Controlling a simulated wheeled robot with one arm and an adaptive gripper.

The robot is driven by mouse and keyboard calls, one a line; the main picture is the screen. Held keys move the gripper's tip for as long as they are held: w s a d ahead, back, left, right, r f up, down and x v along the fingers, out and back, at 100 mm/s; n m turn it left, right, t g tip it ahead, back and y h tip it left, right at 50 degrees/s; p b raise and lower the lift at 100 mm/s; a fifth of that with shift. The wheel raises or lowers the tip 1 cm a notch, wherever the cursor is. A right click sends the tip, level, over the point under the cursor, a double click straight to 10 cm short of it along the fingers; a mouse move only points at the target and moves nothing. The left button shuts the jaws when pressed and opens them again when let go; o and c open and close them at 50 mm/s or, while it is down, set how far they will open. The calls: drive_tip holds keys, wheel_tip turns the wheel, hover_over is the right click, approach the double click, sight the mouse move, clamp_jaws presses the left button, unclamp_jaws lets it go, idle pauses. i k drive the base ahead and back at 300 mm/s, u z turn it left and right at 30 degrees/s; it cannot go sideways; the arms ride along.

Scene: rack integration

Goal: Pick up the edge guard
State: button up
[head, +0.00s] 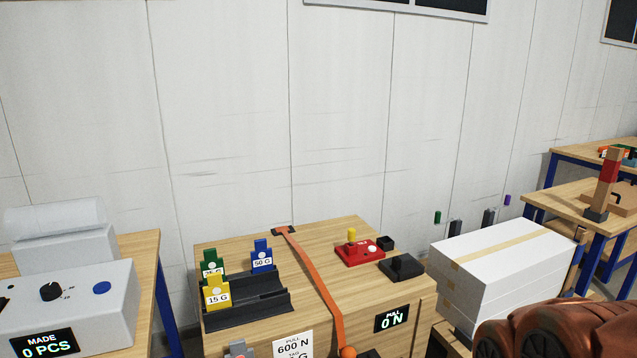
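I cannot tell for sure which thing is the edge guard. Two dark candidates lie on the right part of the wooden crate top (325,232): a low black piece with a raised knob (402,268) and a small black block (387,243) behind it. An orange strap (315,280) runs over the crate top to the left of them. A brown, rounded part of my arm fills the bottom right corner. My gripper's fingers do not show.
A black rack (245,300) holds green, blue and yellow tags. A red device with a yellow knob (360,250) stands on the crate. White cartons (500,255) are stacked at right. A grey machine (75,300) stands on the left table. Another table (560,200) is far right.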

sight(409, 269)
drive_tip(key=u, duration=0.05)
drive_tip(key=k, duration=0.35)
drive_tip(key=u, duration=0.75)
drive_tip(key=i, duration=1.5)
drive_tip(key=z, duration=0.7)
